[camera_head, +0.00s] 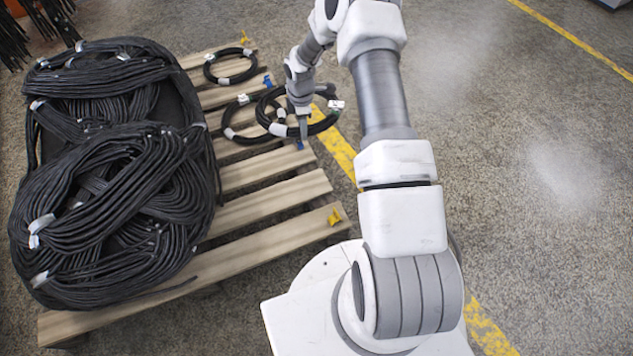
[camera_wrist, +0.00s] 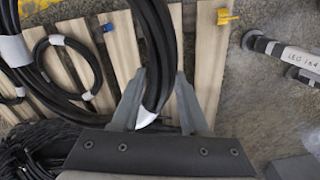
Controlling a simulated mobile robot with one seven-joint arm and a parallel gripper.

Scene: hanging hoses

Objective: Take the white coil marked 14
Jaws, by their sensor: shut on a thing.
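My gripper (camera_head: 303,130) is shut on a black hose coil (camera_head: 259,110) with white bands, held over the pallet's right edge. In the wrist view my gripper (camera_wrist: 158,88) has its fingers on either side of this coil (camera_wrist: 157,45), at a white band (camera_wrist: 155,100). A small white tag (camera_head: 336,104) shows on the coil's right side. I cannot read a 14 on it. A second black coil (camera_head: 228,118) with white bands lies on the pallet, partly behind the held one. A third black coil (camera_head: 209,69) lies farther back.
A wooden pallet (camera_head: 275,210) carries a large heap of black hoses (camera_head: 110,170) on its left. Yellow (camera_head: 335,216) and blue clips sit on the pallet edge. More hoses hang at the top left. Open floor (camera_head: 540,130) with yellow lines is to the right.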

